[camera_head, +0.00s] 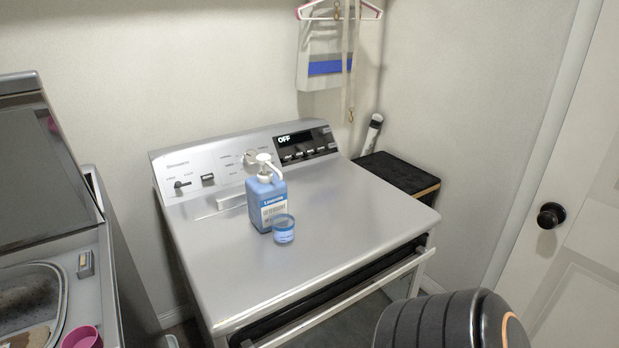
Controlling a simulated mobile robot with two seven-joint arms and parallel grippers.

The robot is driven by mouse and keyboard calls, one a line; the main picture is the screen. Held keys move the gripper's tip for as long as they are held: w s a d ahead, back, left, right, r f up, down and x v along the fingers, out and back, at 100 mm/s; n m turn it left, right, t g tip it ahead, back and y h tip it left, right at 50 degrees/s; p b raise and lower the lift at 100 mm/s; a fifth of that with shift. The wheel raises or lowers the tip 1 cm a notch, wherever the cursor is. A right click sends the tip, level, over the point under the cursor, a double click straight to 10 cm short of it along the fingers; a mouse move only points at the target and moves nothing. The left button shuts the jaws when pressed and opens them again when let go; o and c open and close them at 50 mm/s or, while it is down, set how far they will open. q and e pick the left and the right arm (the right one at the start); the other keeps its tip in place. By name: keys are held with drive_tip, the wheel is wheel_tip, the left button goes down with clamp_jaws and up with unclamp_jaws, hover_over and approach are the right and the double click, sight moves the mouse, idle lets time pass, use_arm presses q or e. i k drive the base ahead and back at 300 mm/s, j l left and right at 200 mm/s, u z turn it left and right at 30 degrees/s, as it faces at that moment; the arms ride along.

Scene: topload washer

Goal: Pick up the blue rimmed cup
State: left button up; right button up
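The blue rimmed cup (284,236) is small and clear with a blue band at the top. It stands upright on the silver top of the appliance (345,215). A blue pump bottle with a white label (272,208) stands right behind it and to its left; I cannot tell whether the two touch. Neither of my grippers shows in the head view, so their states are hidden.
A control panel (305,146) reading OFF runs along the appliance's back. An open-lidded washer (92,240) stands at left, with a pink cup (82,337). A door (585,225) is at right. The appliance top is clear right of the cup.

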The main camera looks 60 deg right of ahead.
sight(283, 230)
drive_tip(key=z, duration=1.75)
drive_tip(key=u, duration=2.45)
drive_tip(key=z, duration=2.4)
drive_tip(key=j+u, duration=0.3)
